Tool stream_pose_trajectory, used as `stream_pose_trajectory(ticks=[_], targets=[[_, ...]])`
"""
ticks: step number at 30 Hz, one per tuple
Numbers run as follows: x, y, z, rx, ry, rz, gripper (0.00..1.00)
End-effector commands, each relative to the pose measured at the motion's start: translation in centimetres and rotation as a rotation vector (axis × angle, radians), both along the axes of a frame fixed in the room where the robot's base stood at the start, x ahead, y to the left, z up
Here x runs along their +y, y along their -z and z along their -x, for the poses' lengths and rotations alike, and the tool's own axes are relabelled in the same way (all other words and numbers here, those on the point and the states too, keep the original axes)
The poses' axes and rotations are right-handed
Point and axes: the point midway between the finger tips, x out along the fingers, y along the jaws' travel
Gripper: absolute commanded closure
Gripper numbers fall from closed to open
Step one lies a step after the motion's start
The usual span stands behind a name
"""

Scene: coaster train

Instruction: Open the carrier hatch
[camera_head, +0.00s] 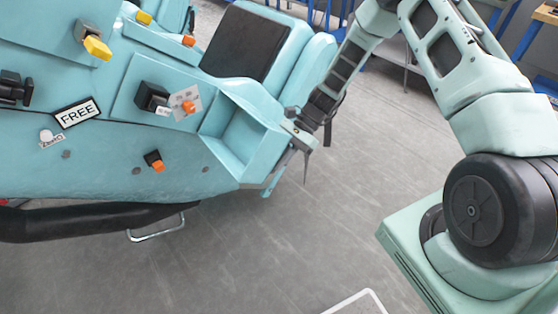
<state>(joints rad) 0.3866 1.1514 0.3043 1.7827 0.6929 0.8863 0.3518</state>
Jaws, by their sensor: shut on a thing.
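The teal coaster car fills the left side of the head view. At its right end is an open box-like carrier compartment (240,132), with its inner walls and floor showing. A narrow teal panel (272,181), apparently the carrier hatch seen nearly edge-on, hangs at the compartment's lower right corner. My gripper (299,140) is at the right edge of the compartment, shut on what seems to be the hatch's edge or handle. The exact contact is small and partly hidden by the fingers.
A black seat pad (246,40) lies above the compartment. A black bumper tube (90,220) runs below. Grey floor (300,240) is clear in front; blue-legged tables stand behind.

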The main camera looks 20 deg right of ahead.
Motion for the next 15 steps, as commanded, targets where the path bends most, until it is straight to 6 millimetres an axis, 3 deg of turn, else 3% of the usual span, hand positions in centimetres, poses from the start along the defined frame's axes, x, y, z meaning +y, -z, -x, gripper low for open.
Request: stream_pose_trajectory(ticks=[10,12,13,15], targets=[[-0.13,-0.01,-0.01,-0.002,0.000,0.000,1.00],[-0.12,-0.01,-0.01,-0.002,0.000,0.000,0.72],[-0.11,-0.02,-0.01,-0.001,-0.001,0.001,0.67],[-0.10,0.00,-0.01,-0.001,-0.001,0.001,0.67]])
